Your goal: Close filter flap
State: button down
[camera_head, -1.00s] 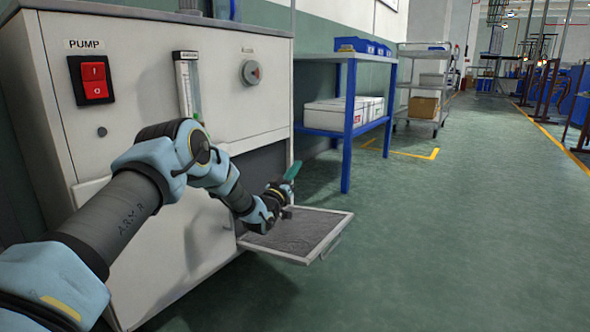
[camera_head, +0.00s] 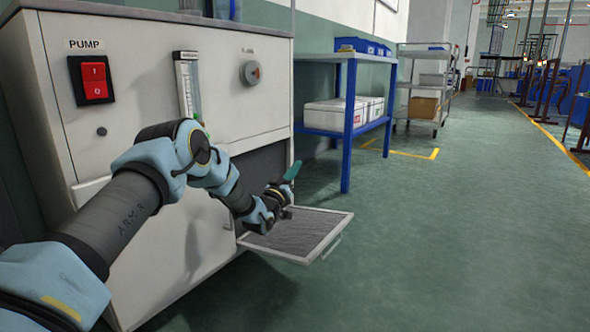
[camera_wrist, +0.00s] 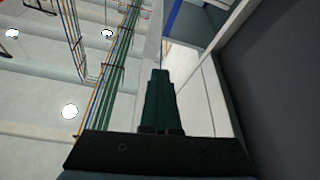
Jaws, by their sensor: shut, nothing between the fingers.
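The filter flap (camera_head: 300,236) is a framed grey panel with a handle on its outer edge. In the head view it hangs open, about level, from the lower front of the white pump cabinet (camera_head: 150,232). My gripper (camera_head: 292,171) is just above the flap's inner part, in front of the dark opening (camera_head: 262,172). Its green fingers point up and to the right and are shut and empty. In the wrist view the fingers (camera_wrist: 160,80) show pressed together. I cannot tell whether my wrist touches the flap.
The cabinet front carries a red PUMP switch (camera_head: 94,80), a flow tube (camera_head: 188,86) and a round knob (camera_head: 251,73). A blue shelf (camera_head: 347,125) with boxes stands behind the flap. The green floor (camera_head: 440,240) to the right is clear.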

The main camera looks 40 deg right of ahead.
jog(key=c, duration=1.6)
grip_release()
jog(key=c, duration=1.2)
grip_release()
jog(key=p+v, duration=0.4)
jog(key=v, duration=0.6)
jog(key=shift+s+a+f+p, duration=0.15)
jog(key=shift+a+f+p, duration=0.05)
jog(key=shift+a+p, duration=0.15)
